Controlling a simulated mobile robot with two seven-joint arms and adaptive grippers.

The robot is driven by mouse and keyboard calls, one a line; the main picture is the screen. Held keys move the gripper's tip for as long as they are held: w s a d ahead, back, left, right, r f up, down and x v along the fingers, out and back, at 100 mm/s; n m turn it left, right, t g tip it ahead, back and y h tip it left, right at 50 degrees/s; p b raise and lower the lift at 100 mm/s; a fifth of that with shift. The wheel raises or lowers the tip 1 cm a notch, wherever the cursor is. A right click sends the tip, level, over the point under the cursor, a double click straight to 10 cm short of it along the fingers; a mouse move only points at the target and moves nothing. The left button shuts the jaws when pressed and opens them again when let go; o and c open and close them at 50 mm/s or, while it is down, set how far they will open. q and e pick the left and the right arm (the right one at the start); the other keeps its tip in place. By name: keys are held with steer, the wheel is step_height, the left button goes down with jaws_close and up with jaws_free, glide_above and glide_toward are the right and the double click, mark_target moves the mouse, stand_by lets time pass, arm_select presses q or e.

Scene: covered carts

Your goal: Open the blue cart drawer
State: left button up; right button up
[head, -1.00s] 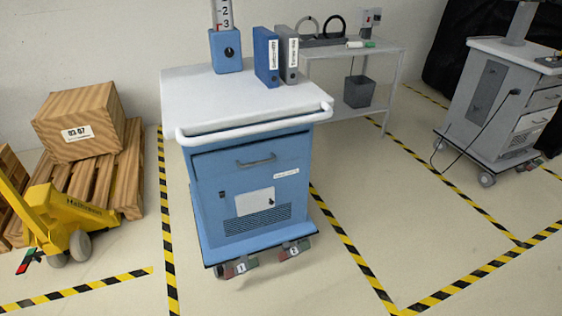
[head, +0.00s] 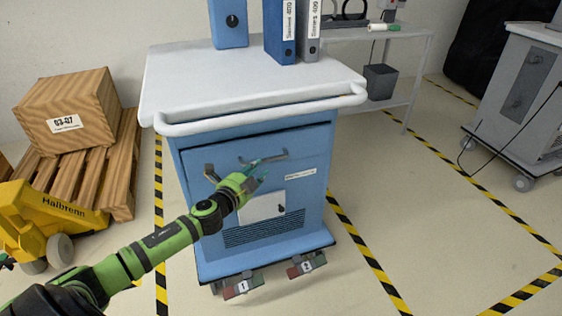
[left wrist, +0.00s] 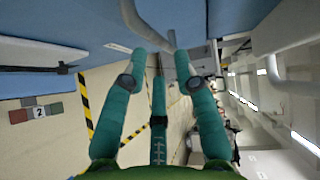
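The blue cart (head: 210,245) stands in the middle of the head view under a white top with a white rail. Its top drawer (head: 310,152) looks shut, with a grey bar handle (head: 275,156) on its front. My left gripper (head: 258,170) is just in front of this handle, its teal fingers pointing at the drawer front. In the left wrist view the fingers (left wrist: 162,60) are spread, and the handle (left wrist: 147,28) lies just past their tips. They do not visibly close on it, and whether they touch it is unclear. My right gripper is not in view.
A blue binder (head: 278,30) and a grey binder (head: 308,30) stand on the cart top. A grey cart (head: 522,95) stands at right. Floor between carts is clear.

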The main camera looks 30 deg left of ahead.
mark_target(266, 161)
arm_select(q)
steer(key=shift+w+a+f+b, duration=0.1)
steer(key=shift+w+f, duration=0.05)
steer(key=shift+w, duration=0.9)
steer(key=shift+w+a+f+b, duration=0.1)
steer(key=shift+w+f, duration=0.1)
steer(key=shift+w, duration=0.85)
steer(key=shift+w+a+f+b, duration=0.1)
steer(key=shift+w+f, duration=0.05)
steer(key=shift+w, duration=0.9)
jaws_close()
